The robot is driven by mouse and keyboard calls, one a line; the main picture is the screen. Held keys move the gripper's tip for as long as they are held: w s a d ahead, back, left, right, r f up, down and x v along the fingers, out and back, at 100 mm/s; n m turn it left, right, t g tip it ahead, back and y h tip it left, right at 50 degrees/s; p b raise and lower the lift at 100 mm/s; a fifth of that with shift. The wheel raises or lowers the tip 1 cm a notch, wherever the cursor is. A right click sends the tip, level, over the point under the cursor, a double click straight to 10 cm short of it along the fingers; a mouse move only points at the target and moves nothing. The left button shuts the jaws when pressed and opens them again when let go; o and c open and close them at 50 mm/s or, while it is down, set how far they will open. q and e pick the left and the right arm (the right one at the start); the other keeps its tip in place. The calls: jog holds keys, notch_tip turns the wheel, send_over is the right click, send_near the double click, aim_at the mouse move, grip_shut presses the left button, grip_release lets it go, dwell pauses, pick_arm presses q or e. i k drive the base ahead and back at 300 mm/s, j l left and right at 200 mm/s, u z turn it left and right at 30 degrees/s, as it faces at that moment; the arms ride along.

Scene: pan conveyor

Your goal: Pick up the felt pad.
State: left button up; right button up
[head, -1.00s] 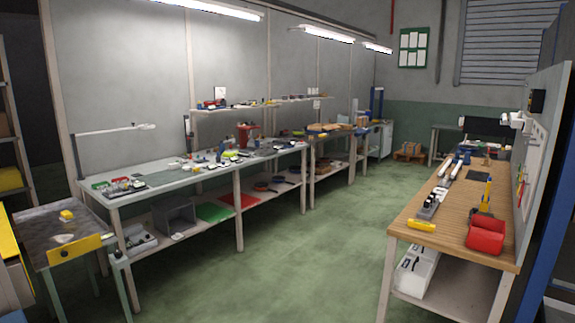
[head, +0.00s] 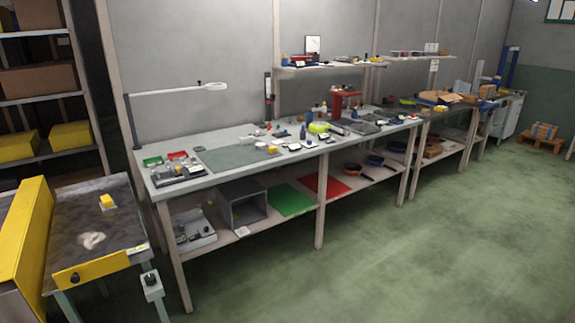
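I cannot clearly identify the felt pad at this distance. A pale, flattish, irregular piece (head: 92,240) lies on the dark bed of the pan conveyor (head: 70,225) at the lower left; it may be the felt pad. A small yellow block on a light base (head: 107,201) sits behind it on the same bed. Neither of my grippers is in view.
A long grey workbench (head: 235,158) with many small parts stands beyond the conveyor. Under it are a grey bin (head: 243,205), a green sheet (head: 290,199) and a red sheet (head: 325,185). A shelf rack (head: 42,98) stands behind. The green floor (head: 430,250) at right is clear.

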aim_at(272, 150)
jog(key=i+l, duration=0.1)
jog(key=i, duration=0.8)
jog(key=i+z, duration=0.2)
jog(key=z, duration=0.5)
